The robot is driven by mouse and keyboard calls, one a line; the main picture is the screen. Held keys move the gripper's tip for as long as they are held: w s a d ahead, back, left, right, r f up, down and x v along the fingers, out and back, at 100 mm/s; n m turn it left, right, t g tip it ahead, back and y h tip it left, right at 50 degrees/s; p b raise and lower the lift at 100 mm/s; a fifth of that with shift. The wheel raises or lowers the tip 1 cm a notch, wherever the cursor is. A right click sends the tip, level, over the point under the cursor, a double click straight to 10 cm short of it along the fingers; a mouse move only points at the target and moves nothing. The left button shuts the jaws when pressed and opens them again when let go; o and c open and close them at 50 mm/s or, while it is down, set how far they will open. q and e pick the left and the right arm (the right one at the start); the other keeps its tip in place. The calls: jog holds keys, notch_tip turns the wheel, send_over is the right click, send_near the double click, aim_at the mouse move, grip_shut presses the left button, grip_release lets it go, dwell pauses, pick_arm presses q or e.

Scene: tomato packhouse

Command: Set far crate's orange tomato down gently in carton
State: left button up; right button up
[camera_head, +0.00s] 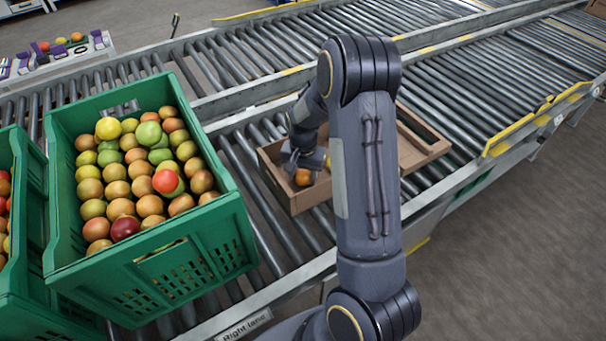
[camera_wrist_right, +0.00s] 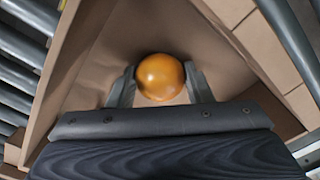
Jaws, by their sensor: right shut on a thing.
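The orange tomato (camera_head: 303,177) is in the left part of the brown carton (camera_head: 290,197) on the roller conveyor. My right gripper (camera_head: 306,166) reaches down into the carton and is shut on the tomato. In the right wrist view the tomato (camera_wrist_right: 160,77) sits between the two fingers of my right gripper (camera_wrist_right: 160,85), with the carton (camera_wrist_right: 95,65) walls and floor around it. I cannot tell whether the tomato touches the carton floor. My right arm hides the middle of the carton in the head view. The left gripper is not in view.
A green crate (camera_head: 205,235) full of tomatoes, mostly orange-brown with yellow, green and red ones, stands left of the carton. Another green crate (camera_head: 22,290) is cut off at the left edge. Yellow rails (camera_head: 525,125) edge the conveyor. Rollers right of the carton are clear.

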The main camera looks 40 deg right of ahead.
jog(key=shift+f, duration=0.25)
jog(key=o, duration=0.8)
jog(key=c, duration=0.3)
jog(key=shift+r, duration=0.2)
notch_tip(320, 180, up, 7)
jog(key=p, duration=0.5)
jog(key=shift+f+p, duration=0.1)
jog(key=shift+p, duration=0.25)
